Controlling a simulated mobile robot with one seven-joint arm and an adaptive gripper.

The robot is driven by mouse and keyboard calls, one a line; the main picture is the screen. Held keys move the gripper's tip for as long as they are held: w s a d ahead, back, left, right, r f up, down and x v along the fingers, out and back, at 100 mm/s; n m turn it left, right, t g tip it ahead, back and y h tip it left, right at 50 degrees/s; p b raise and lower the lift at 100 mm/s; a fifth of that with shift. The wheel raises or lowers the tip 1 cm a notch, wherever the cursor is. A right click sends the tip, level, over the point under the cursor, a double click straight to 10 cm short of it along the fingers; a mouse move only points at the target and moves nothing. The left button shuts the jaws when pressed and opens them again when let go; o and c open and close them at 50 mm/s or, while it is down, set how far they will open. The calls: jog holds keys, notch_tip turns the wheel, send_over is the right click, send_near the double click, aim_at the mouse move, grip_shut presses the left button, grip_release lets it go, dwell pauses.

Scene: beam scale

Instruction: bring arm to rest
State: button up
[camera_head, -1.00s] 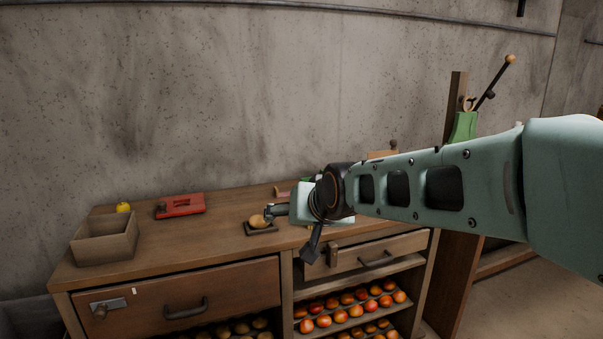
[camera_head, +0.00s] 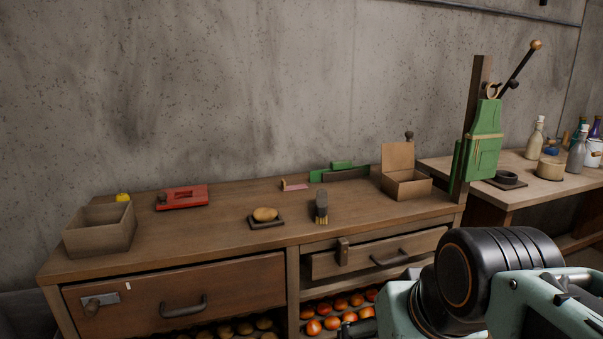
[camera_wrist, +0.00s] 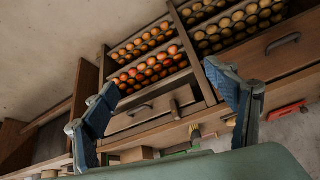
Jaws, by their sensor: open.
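My arm (camera_head: 500,275) is folded low at the right of the head view, in front of the bench. My gripper shows in the wrist view (camera_wrist: 163,84), with its two blue-padded fingers spread wide and nothing between them. In the head view it is mostly hidden or cut off at the bottom edge. A potato (camera_head: 265,214) sits on a small dark tray (camera_head: 267,225) on the bench top, apart from my arm.
The wooden bench (camera_head: 190,240) holds an open box (camera_head: 100,232), a red tool (camera_head: 182,197), a brush (camera_head: 321,207) and a lidded box (camera_head: 407,185). A drawer (camera_head: 375,257) stands slightly out, above shelves of tomatoes (camera_head: 322,318). A side table (camera_head: 540,180) stands right.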

notch_tip(320, 180, up, 25)
jog(key=s+d+p, duration=0.1)
jog(key=s+p, duration=0.1)
jog(key=p, duration=2.5)
jog(key=shift+r+g+h, duration=0.2)
jog(key=shift+g+h, duration=0.1)
